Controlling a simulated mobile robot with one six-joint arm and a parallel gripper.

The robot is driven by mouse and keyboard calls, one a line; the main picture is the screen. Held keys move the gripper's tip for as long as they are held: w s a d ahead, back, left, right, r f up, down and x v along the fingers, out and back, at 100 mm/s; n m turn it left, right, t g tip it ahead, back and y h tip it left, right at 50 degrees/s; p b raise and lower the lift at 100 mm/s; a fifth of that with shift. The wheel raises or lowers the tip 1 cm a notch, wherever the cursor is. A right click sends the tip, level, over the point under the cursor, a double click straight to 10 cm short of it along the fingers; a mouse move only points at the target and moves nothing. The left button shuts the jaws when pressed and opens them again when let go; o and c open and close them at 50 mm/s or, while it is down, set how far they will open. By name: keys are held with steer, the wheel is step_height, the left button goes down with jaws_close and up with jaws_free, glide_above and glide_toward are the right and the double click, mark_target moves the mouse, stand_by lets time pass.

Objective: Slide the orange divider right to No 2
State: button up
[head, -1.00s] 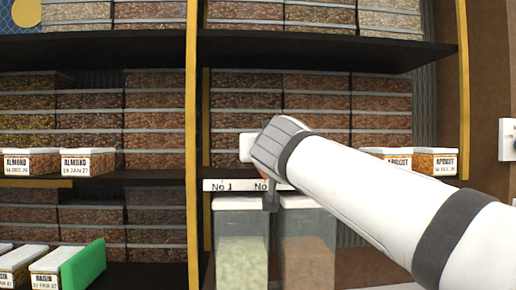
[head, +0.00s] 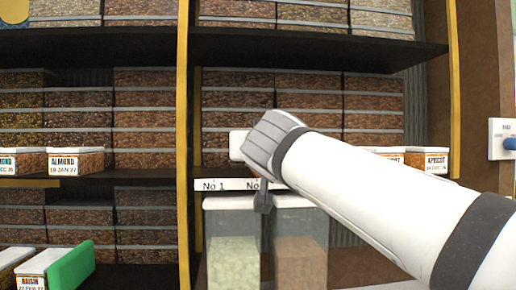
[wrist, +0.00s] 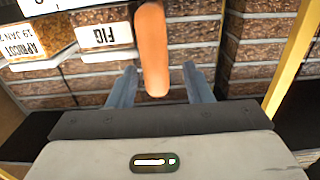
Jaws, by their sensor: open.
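The orange divider (wrist: 153,50) shows in the wrist view as an upright rounded slab. It lies between the two fingers of my gripper (wrist: 160,88), which are apart; I cannot tell whether they touch it. The picture is upside down there, with a FIG box (wrist: 104,36) just left of the divider. In the head view my wrist covers the divider, and one grey fingertip (head: 263,198) shows below it. The white label strip (head: 228,184) on the shelf edge reads No 1, then a second "No" whose number is hidden behind my gripper.
Two lidded clear bins (head: 233,245) stand below the strip. A yellow upright post (head: 183,130) is to the left. An APRICOT box (head: 432,160) sits right, behind my arm. A green divider (head: 72,266) stands at lower left. A wall switch (head: 507,146) is at far right.

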steer(key=s+b, duration=0.2)
steer(key=s, duration=0.4)
steer(key=shift+s+d, duration=0.2)
steer(key=shift+d, duration=0.2)
steer(key=d+f+g+h, duration=0.2)
steer(key=d+f+g, duration=0.25)
steer(key=f, duration=0.85)
steer(key=d+f+g+h, duration=0.25)
steer(key=d+f, duration=0.35)
steer(key=f, duration=0.7)
steer(key=s+d+f+g+y, duration=0.1)
steer(key=s+d+f+g, duration=0.1)
steer(key=s+f+g, duration=0.2)
steer(key=s+d+f+m+g+y, duration=0.1)
steer(key=s+d+f+g, duration=0.1)
steer(key=s+f, duration=0.9)
step_height(320, 180, down, 8)
steer(key=shift+s+d+f+g, duration=0.15)
steer(key=shift+d+g, duration=0.1)
steer(key=shift+g, duration=0.65)
